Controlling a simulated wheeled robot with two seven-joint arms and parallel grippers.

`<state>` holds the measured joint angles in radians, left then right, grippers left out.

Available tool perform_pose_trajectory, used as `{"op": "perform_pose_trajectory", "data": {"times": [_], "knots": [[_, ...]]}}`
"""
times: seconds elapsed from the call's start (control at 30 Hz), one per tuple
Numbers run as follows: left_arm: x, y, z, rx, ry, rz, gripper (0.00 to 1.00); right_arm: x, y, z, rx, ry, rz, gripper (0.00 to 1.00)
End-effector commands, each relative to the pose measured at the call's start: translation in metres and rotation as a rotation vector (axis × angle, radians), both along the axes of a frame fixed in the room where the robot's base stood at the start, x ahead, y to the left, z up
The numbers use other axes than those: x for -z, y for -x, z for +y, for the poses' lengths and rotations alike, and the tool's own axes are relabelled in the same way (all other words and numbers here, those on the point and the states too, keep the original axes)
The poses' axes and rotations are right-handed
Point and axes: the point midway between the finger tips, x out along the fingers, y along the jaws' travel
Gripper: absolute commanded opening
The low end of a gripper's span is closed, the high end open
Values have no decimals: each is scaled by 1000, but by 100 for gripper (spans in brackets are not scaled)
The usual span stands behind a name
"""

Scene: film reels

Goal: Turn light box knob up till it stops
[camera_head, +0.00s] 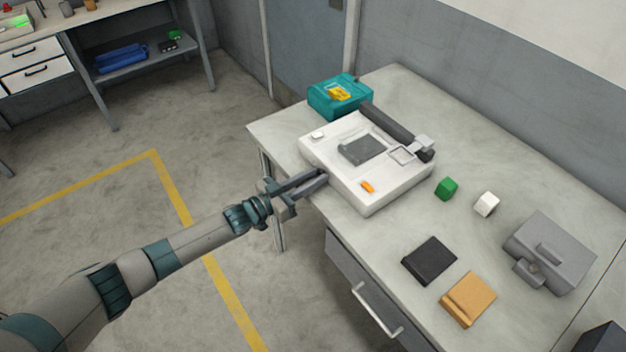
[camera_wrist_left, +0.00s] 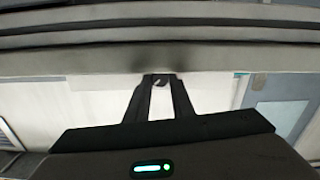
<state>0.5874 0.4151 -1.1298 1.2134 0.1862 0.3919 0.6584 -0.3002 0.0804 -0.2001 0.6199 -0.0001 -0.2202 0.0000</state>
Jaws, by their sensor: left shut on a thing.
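The white light box (camera_head: 402,178) sits on the table, with a dark panel (camera_head: 362,150) on top and an orange switch (camera_head: 367,187) near its front corner. My left gripper (camera_head: 324,174) reaches in from the left and its fingertips meet the box's left-facing side. In the left wrist view the gripper (camera_wrist_left: 160,82) is closed around a small grey rounded part, the knob (camera_wrist_left: 161,80), of which only a little shows between the fingertips. In the head view the fingers hide the knob. How far the knob is turned cannot be told. My right gripper is out of view.
A teal box (camera_head: 325,98) stands behind the light box. A green cube (camera_head: 446,188), a white cube (camera_head: 486,204), a black block (camera_head: 429,261), an orange block (camera_head: 468,300) and a grey device (camera_head: 550,252) lie to the right. A drawer handle (camera_head: 375,310) juts out below the table.

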Motion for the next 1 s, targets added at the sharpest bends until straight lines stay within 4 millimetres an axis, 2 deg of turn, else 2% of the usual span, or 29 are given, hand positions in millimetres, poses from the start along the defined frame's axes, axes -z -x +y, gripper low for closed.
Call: {"op": "perform_pose_trajectory", "data": {"times": [0.6, 1.0], "knots": [[3, 1, 0, 0, -324, -444, 0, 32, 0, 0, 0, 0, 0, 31], [1, 1, 0, 0, -424, -582, 0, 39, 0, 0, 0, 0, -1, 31]]}}
